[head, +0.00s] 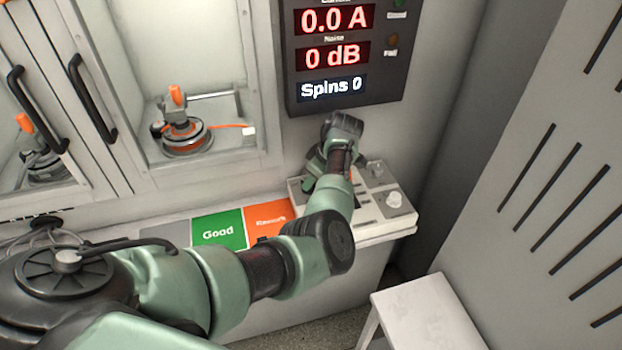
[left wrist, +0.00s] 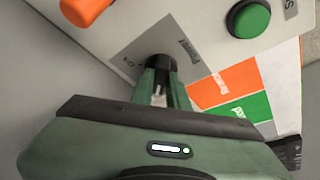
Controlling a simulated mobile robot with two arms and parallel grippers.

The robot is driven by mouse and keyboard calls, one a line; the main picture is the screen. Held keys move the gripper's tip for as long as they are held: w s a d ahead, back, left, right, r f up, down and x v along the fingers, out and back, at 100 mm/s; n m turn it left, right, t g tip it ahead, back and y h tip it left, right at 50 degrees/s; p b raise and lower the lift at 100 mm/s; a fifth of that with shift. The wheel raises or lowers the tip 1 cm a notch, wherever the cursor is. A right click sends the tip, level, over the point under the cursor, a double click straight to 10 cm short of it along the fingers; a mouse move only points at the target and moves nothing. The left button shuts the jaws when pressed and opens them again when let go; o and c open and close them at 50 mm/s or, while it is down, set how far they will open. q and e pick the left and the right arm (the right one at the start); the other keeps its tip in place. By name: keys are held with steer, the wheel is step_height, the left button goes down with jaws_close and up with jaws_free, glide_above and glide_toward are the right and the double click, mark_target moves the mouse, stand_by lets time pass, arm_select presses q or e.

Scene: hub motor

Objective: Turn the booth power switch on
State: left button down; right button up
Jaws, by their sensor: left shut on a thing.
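The booth power switch appears to be the black knob (left wrist: 160,62) on a grey label plate (left wrist: 135,62) in the left wrist view. My left gripper (left wrist: 161,78) is shut on this knob, and its fingers hide much of it. In the head view my left arm reaches over the control panel (head: 402,226) below the display, and the arm hides the gripper tips and the switch. The small lettering by the knob is too unclear to tell its position. My right gripper is not in view.
An orange handle (left wrist: 86,9) and a green button (left wrist: 248,18) sit near the knob. The display (head: 333,52) reads 0.0 A, 0 dB and Spins 0. A hub motor (head: 185,137) stands behind the booth doors. Green Good (head: 218,230) and orange (head: 268,219) pads lie left of the panel. A white stool or table (head: 430,315) stands lower right.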

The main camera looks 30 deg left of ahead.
arm_select(q)
steer(key=m+t+p, duration=0.1)
steer(key=m+p, duration=0.2)
steer(key=p, duration=0.1)
steer(key=m+t+h+p, duration=0.1)
steer(key=m+p, duration=0.2)
steer(key=p, duration=0.1)
steer(key=m+t+p, duration=0.1)
steer(key=m+p, duration=0.3)
steer(key=shift+s+a+r+t, duration=0.15)
steer(key=shift+s+r+t, duration=0.15)
steer(key=m+p, duration=0.1)
steer(key=m+h+p, duration=0.1)
steer(key=m+p, duration=0.1)
steer(key=shift+a+f+m+t+h, duration=0.1)
steer(key=shift+m+t+h, duration=0.2)
steer(key=shift+f+m+t+h+p, duration=0.15)
steer(key=shift+m+h+p, duration=0.15)
steer(key=shift+m, duration=0.65)
steer(key=shift+m+t+h+p, duration=0.2)
steer(key=shift+m+h, duration=0.2)
steer(key=shift+m, duration=0.55)
steer(key=c, duration=1.4)
jaws_free()
